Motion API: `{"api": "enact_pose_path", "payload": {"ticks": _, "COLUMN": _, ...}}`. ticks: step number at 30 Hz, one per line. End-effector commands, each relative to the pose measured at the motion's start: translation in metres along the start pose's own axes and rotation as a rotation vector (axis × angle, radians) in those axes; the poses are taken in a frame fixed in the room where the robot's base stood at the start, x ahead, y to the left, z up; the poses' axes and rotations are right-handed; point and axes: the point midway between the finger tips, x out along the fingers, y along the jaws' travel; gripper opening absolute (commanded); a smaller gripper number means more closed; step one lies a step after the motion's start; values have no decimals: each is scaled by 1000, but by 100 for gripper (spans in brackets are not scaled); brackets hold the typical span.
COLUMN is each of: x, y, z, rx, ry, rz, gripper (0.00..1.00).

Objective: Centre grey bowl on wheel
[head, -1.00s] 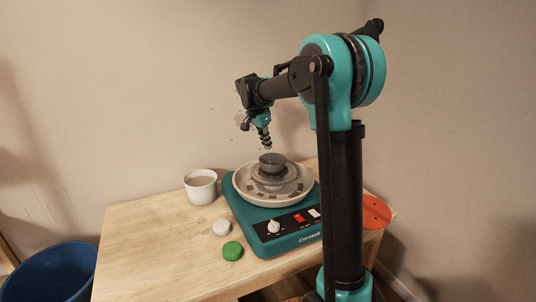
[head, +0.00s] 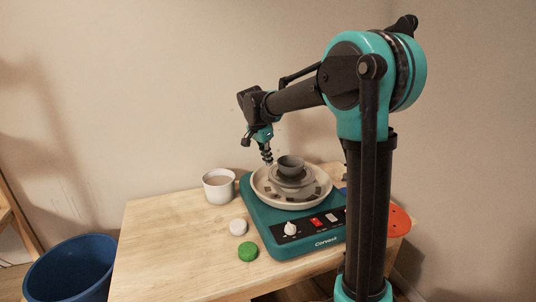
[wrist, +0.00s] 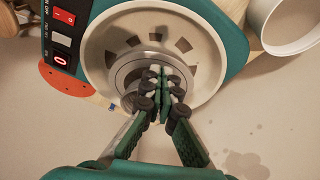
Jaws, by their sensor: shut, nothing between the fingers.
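The small grey bowl (head: 291,166) sits upright on the grey stepped wheel head (head: 292,183). The wheel head is inside the pale splash pan (head: 262,191) of the teal pottery wheel base (head: 258,222). In the head view the bowl looks roughly over the wheel's middle; I cannot tell its exact offset. My gripper (head: 268,159) is shut and empty, pointing down just left of the bowl; I cannot tell whether it touches the bowl. In the wrist view my gripper (wrist: 163,72) is in front of the wheel's middle and its fingers hide part of the bowl.
A white cup (head: 219,187) stands left of the wheel. A white lump (head: 238,227) and a green round piece (head: 248,251) lie in front of the wheel base. An orange disc (head: 399,220) is at the right. A blue bin (head: 72,268) stands at the left. The table's left part is clear.

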Motion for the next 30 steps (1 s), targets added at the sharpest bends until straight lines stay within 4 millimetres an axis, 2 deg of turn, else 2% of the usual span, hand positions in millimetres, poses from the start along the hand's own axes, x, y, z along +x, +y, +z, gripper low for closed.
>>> {"api": "enact_pose_path", "payload": {"ticks": 1, "x": 11, "y": 0, "z": 0, "rx": 1, "ry": 0, "rz": 0, "gripper": 0}}
{"api": "enact_pose_path", "payload": {"ticks": 8, "x": 55, "y": 0, "z": 0, "rx": 1, "ry": 0, "rz": 0, "gripper": 0}}
{"api": "enact_pose_path", "payload": {"ticks": 12, "x": 60, "y": 0, "z": -22, "rx": 3, "ry": 0, "rz": 1, "gripper": 0}}
{"api": "enact_pose_path", "payload": {"ticks": 18, "x": 64, "y": 0, "z": -36, "rx": 1, "ry": 0, "rz": 1, "gripper": 0}}
{"api": "enact_pose_path", "payload": {"ticks": 30, "x": 64, "y": 0, "z": -39, "rx": 0, "ry": 0, "rz": 0, "gripper": 0}}
